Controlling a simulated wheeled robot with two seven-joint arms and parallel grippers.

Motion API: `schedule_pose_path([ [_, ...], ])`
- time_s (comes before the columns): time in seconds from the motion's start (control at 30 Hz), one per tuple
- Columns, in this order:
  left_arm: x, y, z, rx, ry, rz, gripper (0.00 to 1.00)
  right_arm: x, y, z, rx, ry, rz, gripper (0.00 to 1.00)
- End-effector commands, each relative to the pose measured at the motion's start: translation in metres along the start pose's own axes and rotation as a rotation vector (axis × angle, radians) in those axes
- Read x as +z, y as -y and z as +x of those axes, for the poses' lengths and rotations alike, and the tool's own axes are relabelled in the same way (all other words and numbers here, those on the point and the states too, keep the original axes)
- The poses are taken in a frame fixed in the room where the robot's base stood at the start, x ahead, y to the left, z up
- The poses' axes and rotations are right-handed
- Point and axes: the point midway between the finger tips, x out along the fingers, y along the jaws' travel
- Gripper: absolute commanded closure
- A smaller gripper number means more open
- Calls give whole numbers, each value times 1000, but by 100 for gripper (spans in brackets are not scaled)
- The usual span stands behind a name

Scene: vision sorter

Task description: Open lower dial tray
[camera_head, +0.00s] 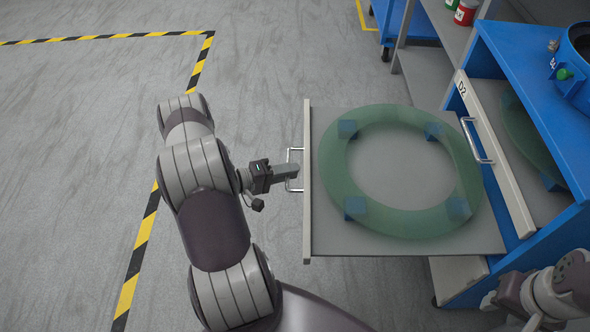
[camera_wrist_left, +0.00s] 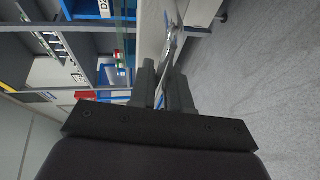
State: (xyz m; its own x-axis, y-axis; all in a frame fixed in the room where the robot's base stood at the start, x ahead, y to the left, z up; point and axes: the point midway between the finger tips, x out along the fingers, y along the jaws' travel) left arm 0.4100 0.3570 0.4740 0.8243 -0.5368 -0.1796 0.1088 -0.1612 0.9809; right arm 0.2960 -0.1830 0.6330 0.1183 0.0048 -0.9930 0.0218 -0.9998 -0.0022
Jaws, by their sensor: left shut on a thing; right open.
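The lower tray (camera_head: 380,243) is pulled far out of the blue cabinet (camera_head: 540,85), to the left in the head view. A translucent green ring (camera_head: 335,185) rests on it over several blue blocks (camera_head: 355,207). My left gripper (camera_head: 292,172) is shut on the tray's metal handle (camera_head: 290,150), at the middle of the tray's front panel (camera_head: 307,200). In the left wrist view the handle (camera_wrist_left: 174,42) runs between the fingers (camera_wrist_left: 160,88). My right arm shows at the lower right of the head view, but its fingertips cannot be made out.
An upper drawer marked D2 (camera_head: 515,190) is partly out above the lower tray, with its own handle (camera_head: 476,140). A grey shelf (camera_head: 425,75) with red and green containers (camera_head: 465,12) stands behind. Open grey floor (camera_head: 80,130) with yellow-black tape (camera_head: 140,250) lies to the left.

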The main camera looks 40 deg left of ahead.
Motion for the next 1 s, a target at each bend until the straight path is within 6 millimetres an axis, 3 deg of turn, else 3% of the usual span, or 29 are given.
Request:
schedule_pose_path([
  [0.37,0,1,-1,-1,0,0,100,0,0,0,0,0,0,57],
  [0.4,-1,1,-1,-1,0,0,80,0,0,0,0,0,0,57],
  [0.47,-1,1,-1,-1,0,0,62,0,0,0,0,0,0,57],
  [0.8,-1,0,-4,-1,-1,0,62,0,0,-2,0,0,0,57],
  [1.0,-2,-3,-37,-1,-6,-1,62,-2,0,-14,0,0,0,57],
])
